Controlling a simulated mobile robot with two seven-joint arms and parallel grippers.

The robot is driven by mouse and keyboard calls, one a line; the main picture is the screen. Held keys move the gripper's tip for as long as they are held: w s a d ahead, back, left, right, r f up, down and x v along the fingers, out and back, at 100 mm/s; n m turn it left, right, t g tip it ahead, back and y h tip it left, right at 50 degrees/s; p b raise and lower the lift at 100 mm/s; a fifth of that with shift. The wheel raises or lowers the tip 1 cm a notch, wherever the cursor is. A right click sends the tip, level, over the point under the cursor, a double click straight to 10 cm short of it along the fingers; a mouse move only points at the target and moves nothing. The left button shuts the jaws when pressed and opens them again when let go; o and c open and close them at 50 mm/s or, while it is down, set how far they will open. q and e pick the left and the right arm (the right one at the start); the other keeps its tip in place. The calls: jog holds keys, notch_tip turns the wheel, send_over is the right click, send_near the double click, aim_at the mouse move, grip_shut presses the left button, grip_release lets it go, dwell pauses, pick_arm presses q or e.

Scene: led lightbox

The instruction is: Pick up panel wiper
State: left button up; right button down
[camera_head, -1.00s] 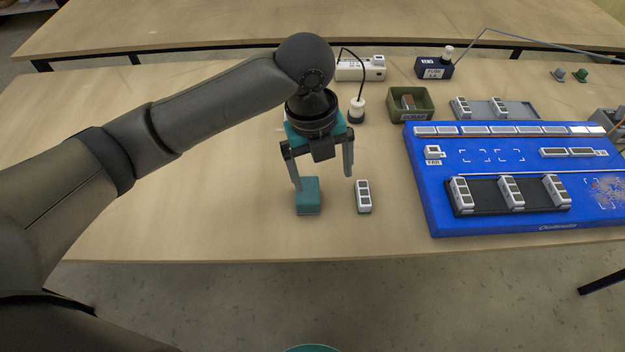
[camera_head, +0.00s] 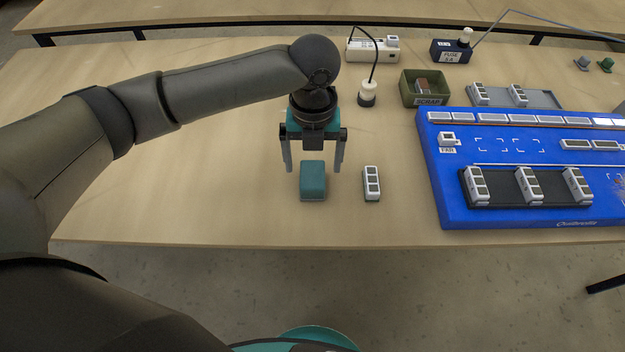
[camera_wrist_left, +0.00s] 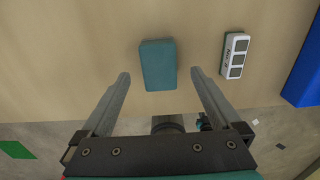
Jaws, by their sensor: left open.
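The panel wiper appears to be the teal block (camera_head: 313,181) lying on the table near its front edge. It also shows in the left wrist view (camera_wrist_left: 158,65), ahead of and between the lines of my two fingers. My left gripper (camera_head: 312,170) is open, with one finger on either side of the block in the head view. In the wrist view its fingertips (camera_wrist_left: 160,74) flank the block's near part with gaps on both sides. Nothing is held. My right gripper is not in view.
A white three-cell module (camera_head: 372,184) lies just right of the block. Further right is the blue panel (camera_head: 455,213) with modules on it. A green scrap bin (camera_head: 424,88), a white-topped plug (camera_head: 367,92) and a power strip (camera_head: 372,50) stand behind. The table's left is clear.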

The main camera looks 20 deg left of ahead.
aim_at(312, 174)
pick_arm(q)
notch_tip(312, 174, down, 5)
jog(key=shift+s+b, duration=0.1)
jog(key=shift+b, duration=0.8)
jog(key=shift+f, duration=0.2)
jog(key=shift+c, duration=1.4)
jog(key=shift+r, duration=0.1)
jog(key=c, duration=1.2)
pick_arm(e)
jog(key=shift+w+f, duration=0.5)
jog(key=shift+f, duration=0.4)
